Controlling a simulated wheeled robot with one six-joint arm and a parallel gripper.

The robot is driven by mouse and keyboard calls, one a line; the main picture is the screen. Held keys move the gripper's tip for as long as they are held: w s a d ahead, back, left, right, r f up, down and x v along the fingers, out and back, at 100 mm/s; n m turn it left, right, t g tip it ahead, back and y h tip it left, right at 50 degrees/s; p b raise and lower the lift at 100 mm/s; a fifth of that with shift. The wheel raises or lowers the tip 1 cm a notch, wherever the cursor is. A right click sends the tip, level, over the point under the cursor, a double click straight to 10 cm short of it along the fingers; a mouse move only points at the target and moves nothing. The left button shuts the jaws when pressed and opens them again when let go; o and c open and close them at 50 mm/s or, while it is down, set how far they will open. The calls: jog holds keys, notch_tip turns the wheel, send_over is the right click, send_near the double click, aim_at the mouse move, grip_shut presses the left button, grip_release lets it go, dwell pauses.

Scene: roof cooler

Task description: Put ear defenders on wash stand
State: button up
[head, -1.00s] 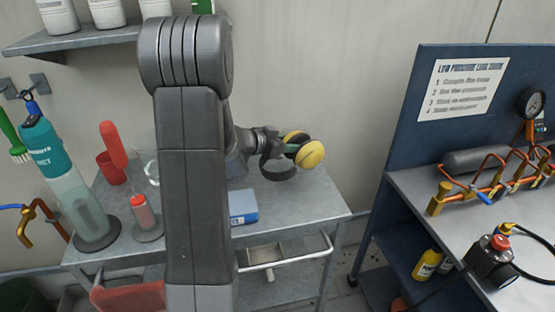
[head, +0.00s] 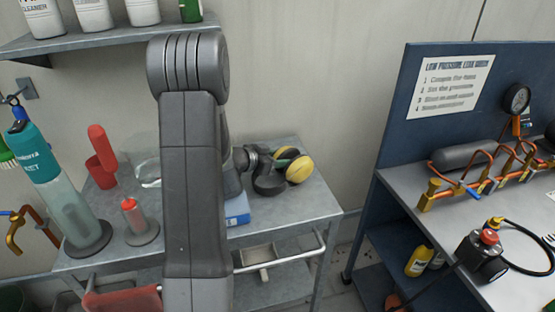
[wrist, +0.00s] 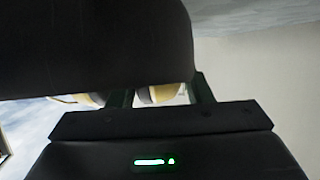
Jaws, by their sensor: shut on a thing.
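The ear defenders (head: 300,169), yellow cups with a dark band, are at the right rear of the grey metal stand (head: 290,208), which I take to be the wash stand. They are at or just above its top; I cannot tell whether they touch it. My gripper (head: 280,154) is shut on them, reaching in from the left. In the wrist view, yellow parts of the ear defenders (wrist: 160,94) show between the fingers (wrist: 160,92). A large dark shape hides much of that view.
A blue box (head: 237,210), a red-capped bottle (head: 139,217), a red cup (head: 101,171) and a tall teal-topped bottle (head: 55,192) stand on the left and middle of the stand. A blue-backed workbench (head: 400,190) is at right. The stand's right front is clear.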

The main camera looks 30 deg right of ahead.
jog(key=o, duration=1.1)
jog(key=shift+r, duration=0.1)
jog(key=shift+r+p, duration=0.1)
jog(key=shift+p, duration=0.35)
jog(key=shift+a, duration=0.35)
jog(key=b+v, duration=0.3)
jog(key=v, duration=0.8)
jog(key=shift+s+a+r, duration=0.1)
jog(key=shift+s+a, duration=0.05)
